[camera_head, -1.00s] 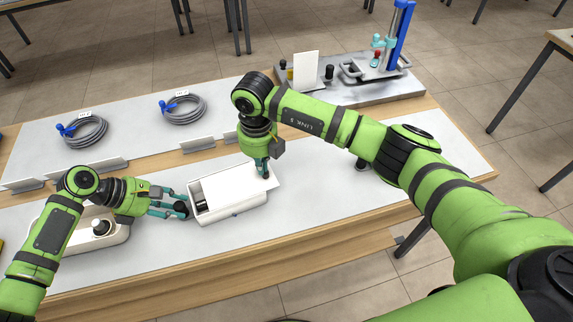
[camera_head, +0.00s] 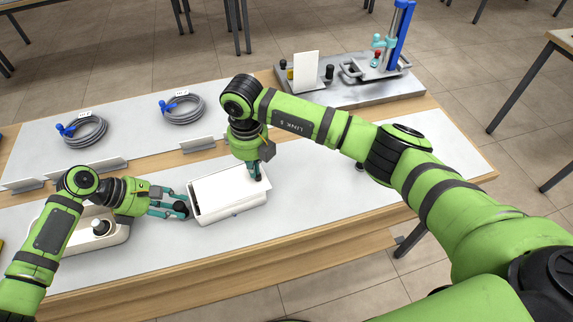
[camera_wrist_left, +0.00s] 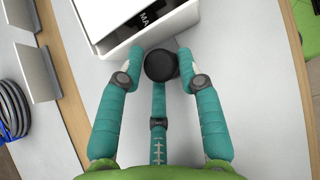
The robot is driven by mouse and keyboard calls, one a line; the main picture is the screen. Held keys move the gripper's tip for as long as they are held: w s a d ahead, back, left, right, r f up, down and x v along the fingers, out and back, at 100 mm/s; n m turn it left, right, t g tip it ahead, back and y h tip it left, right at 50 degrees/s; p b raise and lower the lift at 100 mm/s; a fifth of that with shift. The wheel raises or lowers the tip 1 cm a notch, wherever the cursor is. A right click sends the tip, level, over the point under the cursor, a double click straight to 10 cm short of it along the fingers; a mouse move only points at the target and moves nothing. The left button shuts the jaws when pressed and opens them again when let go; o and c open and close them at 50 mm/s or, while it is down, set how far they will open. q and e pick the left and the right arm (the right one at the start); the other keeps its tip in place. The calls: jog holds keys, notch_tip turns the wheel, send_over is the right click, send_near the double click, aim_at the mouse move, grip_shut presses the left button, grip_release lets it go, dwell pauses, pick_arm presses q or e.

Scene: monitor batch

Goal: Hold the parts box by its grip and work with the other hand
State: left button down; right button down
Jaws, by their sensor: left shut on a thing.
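The white parts box (camera_head: 236,212) lies on the light worktop in front of me, its flat white lid (camera_head: 222,183) covering nearly all of its top. My left gripper (camera_head: 184,206) is shut on the black round grip (camera_wrist_left: 161,66) at the box's left end; the left wrist view shows a teal finger on each side of it. In that view the box (camera_wrist_left: 155,30) shows a dark label, partly hidden. My right gripper (camera_head: 254,173) points down with its fingertips at the lid's right part; whether its fingers are open or shut is unclear.
A white tray (camera_head: 122,236) with a dark round part stands at the left, partly behind my left arm. Two grey cable coils (camera_head: 183,109) lie behind low metal holders (camera_head: 196,144). A grey fixture plate (camera_head: 345,93) stands at the back right. The worktop right of the box is mostly clear.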

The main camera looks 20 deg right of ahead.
jog(key=shift+s+a+f, duration=0.2)
jog(key=shift+a+f, duration=0.25)
jog(key=shift+a, duration=0.15)
jog(key=c, duration=1.4)
grip_release()
jog(key=shift+o, duration=0.2)
jog(key=shift+w+f, duration=0.1)
jog(key=shift+w, duration=0.15)
notch_tip(320, 180, up, 12)
jog(key=shift+r, duration=0.2)
